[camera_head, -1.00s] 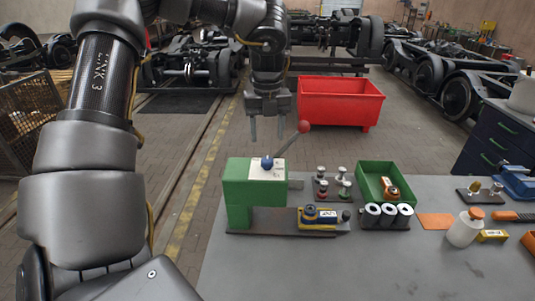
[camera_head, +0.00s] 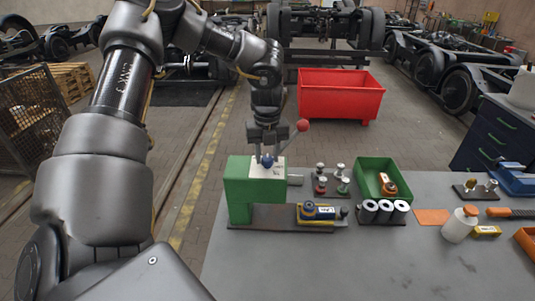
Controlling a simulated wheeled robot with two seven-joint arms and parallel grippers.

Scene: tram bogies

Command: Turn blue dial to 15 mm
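The blue dial (camera_head: 267,161) sits on a pale plate (camera_head: 280,172) on top of the green block-shaped device (camera_head: 238,184) near the table's back left. A lever with a red ball (camera_head: 302,125) sticks up from this device to the right. My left gripper (camera_head: 268,154) points down at the dial, its two fingers apart, one on each side of it in the picture. I cannot tell whether the fingers touch the dial. Any scale markings are too small to read. My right gripper is not in view.
Right of the device stand several small knobbed pieces (camera_head: 321,186), a green tray (camera_head: 370,165), grey cylinders (camera_head: 385,211) and a yellow-and-black tool (camera_head: 316,213). A white bottle (camera_head: 459,225) stands further right. The table's front (camera_head: 330,262) is clear. A red bin (camera_head: 340,98) stands behind.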

